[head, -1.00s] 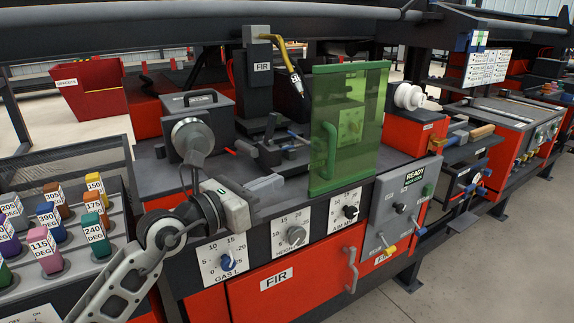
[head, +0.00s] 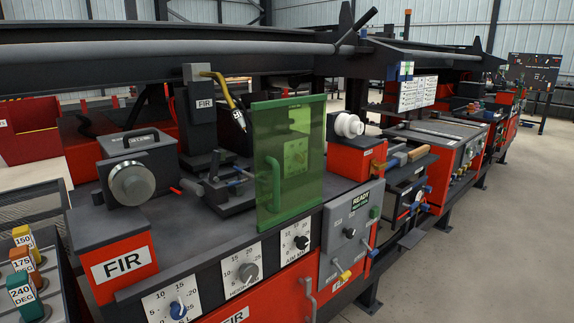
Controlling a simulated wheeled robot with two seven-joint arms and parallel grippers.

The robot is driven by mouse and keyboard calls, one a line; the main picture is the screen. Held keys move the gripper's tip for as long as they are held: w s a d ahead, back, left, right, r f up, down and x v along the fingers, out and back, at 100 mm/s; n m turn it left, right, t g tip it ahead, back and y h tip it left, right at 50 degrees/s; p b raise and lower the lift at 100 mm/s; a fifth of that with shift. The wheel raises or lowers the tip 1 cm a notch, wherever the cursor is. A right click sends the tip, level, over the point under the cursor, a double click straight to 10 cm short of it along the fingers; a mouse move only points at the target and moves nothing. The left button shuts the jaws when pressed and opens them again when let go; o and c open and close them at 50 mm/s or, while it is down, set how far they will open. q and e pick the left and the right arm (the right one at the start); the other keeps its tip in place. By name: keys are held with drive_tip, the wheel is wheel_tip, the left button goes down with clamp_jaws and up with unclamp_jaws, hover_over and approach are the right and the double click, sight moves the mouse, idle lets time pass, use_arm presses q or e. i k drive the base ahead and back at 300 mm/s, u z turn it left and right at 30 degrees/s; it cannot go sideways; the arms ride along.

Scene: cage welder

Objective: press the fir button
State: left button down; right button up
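The FIR station stands in the middle of the head view, with a red block labelled FIR (head: 121,263) at its left front. A grey control panel (head: 338,250) on its right front carries a READY sign (head: 360,201), a small green button-like piece (head: 375,212), a dark knob (head: 349,232) and a yellow-tipped lever (head: 345,275). No button label is readable, so I cannot tell for certain which piece is the FIR button. A large silver disc (head: 133,184) faces out from a dark box. Neither of my grippers is in view.
A green see-through shield (head: 288,165) with a handle stands beside the control panel. Dials (head: 178,308) line the front edge. Coloured degree blocks (head: 22,290) stand at the lower left. A white spool (head: 349,125) sits behind the panel. The floor at right (head: 490,240) is clear.

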sight(375, 210)
drive_tip(key=k, duration=0.65)
drive_tip(key=z, duration=0.9)
drive_tip(key=i, duration=1.75)
drive_tip(key=u, duration=0.95)
